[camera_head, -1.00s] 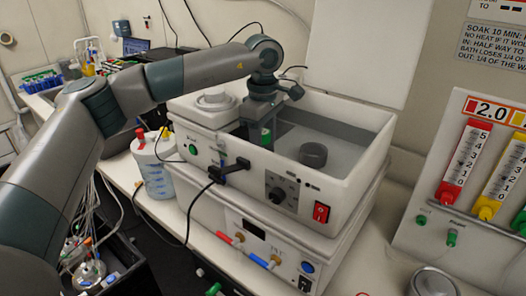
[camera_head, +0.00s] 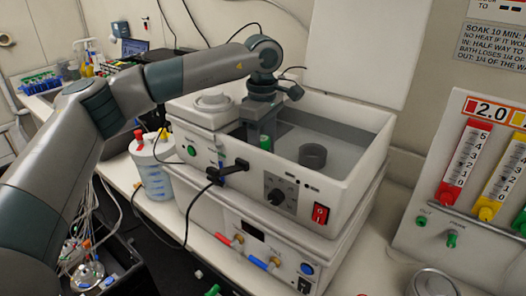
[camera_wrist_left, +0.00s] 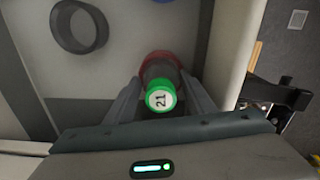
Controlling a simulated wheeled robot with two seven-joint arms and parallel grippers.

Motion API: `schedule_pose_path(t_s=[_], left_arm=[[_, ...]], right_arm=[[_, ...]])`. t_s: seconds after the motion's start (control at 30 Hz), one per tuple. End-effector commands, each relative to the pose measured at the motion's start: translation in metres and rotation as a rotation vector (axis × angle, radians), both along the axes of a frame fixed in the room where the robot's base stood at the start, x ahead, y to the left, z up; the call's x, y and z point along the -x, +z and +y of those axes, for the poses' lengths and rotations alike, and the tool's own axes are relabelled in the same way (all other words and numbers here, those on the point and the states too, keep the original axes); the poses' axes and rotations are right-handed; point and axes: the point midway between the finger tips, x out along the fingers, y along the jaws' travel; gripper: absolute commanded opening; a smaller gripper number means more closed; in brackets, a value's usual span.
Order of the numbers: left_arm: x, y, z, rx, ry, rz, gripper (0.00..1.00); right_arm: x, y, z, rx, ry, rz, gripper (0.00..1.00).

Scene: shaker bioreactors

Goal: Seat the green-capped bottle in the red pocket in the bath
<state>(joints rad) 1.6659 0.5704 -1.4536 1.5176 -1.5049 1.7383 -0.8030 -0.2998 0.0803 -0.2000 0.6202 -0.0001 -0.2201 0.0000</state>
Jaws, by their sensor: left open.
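The green-capped bottle (camera_wrist_left: 160,99) is marked 21 and is seen from above in the left wrist view. Its green cap also shows in the head view (camera_head: 265,143). The red pocket (camera_wrist_left: 161,56) shows as a red rim around the bottle's far end; how deep the bottle sits is hidden. My left gripper (camera_wrist_left: 161,78) is open, with one finger on each side of the bottle. In the head view my left gripper (camera_head: 263,128) points down inside the bath (camera_head: 345,195), near its left side. My right gripper is not in view.
A dark ring (camera_head: 312,155) stands on the bath floor to the right of the bottle. The bath walls surround my gripper, and a black clamp (camera_head: 229,171) is on the front wall. A white jug (camera_head: 153,168) stands left of the bath.

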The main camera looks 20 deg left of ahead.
Motion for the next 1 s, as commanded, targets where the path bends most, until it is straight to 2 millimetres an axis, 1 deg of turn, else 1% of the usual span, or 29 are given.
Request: schedule_pose_path(t_s=[0.03,0.07,0.17,0.27,0.47,0.6,0.8,0.9,1.0], left_arm=[[0.005,-0.008,-0.001,-0.006,-0.006,0.022,0.64],[0.005,-0.006,-0.001,-0.005,-0.006,0.022,0.64],[0.004,0.004,-0.001,-0.004,-0.005,0.017,0.64],[0.003,0.019,-0.001,-0.003,-0.004,0.012,0.64],[0.001,0.059,-0.001,-0.001,-0.002,0.005,0.64],[0.001,0.089,-0.001,0.001,0.0,0.001,0.64],[0.0,0.131,-0.001,0.001,0.001,-0.002,0.64],[0.0,0.149,-0.001,0.001,0.0,-0.002,0.64],[0.0,0.161,-0.001,-0.001,0.001,-0.002,0.64]], right_arm=[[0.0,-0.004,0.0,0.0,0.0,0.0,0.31],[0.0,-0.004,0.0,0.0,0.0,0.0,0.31],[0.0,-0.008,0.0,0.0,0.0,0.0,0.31],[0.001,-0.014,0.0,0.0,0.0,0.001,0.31],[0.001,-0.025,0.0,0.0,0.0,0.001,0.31],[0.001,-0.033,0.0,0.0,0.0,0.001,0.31],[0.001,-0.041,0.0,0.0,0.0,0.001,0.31],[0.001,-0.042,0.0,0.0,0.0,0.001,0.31],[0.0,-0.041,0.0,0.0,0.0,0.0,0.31]])
